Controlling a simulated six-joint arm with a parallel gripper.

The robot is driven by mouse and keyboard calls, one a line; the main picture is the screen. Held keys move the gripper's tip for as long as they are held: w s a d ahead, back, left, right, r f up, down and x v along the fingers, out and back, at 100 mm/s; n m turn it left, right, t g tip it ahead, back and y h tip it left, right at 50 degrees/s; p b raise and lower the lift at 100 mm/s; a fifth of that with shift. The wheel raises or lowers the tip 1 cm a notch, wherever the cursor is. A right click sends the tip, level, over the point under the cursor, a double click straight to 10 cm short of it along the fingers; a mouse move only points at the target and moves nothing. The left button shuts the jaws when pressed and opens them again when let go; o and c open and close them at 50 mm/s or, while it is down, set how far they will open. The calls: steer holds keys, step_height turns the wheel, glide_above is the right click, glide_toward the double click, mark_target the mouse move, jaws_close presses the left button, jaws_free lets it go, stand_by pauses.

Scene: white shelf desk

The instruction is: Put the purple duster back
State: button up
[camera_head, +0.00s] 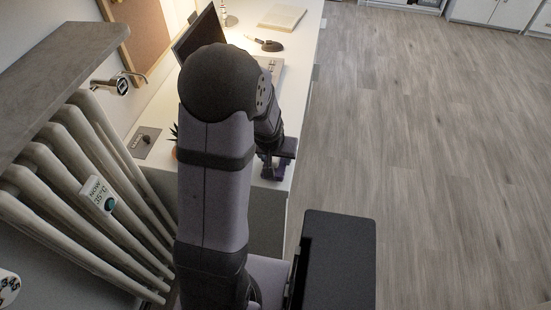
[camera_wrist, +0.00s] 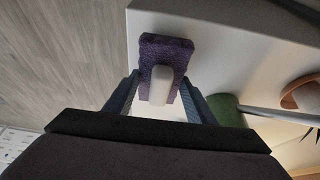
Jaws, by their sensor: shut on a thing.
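The purple duster (camera_wrist: 166,48) is a dark purple fuzzy block with a pale handle (camera_wrist: 160,84). It shows in the wrist view above the white desk (camera_wrist: 215,35), near the desk's edge. My gripper (camera_wrist: 159,92) has one blue-grey finger on each side of the handle and is shut on the duster. In the head view my gripper (camera_head: 274,165) is over the near end of the desk, partly behind my own arm. Whether the duster touches the desk is unclear.
A green object (camera_wrist: 227,110) and an orange-brown pot (camera_wrist: 300,95) are right of my gripper in the wrist view. A laptop (camera_head: 198,35), mouse (camera_head: 271,45) and pale book (camera_head: 283,17) are farther along the desk. A radiator (camera_head: 75,165) is at left; open floor (camera_head: 430,130) is at right.

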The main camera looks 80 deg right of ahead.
steer(key=shift+f, duration=0.3)
steer(key=shift+f, duration=0.1)
steer(key=shift+f, duration=0.15)
steer(key=o, duration=1)
steer(key=shift+r, duration=0.55)
steer(key=v, duration=1.1)
steer(key=shift+a+r+p, duration=0.15)
steer(key=shift+a+p, duration=0.1)
steer(key=shift+p, duration=0.15)
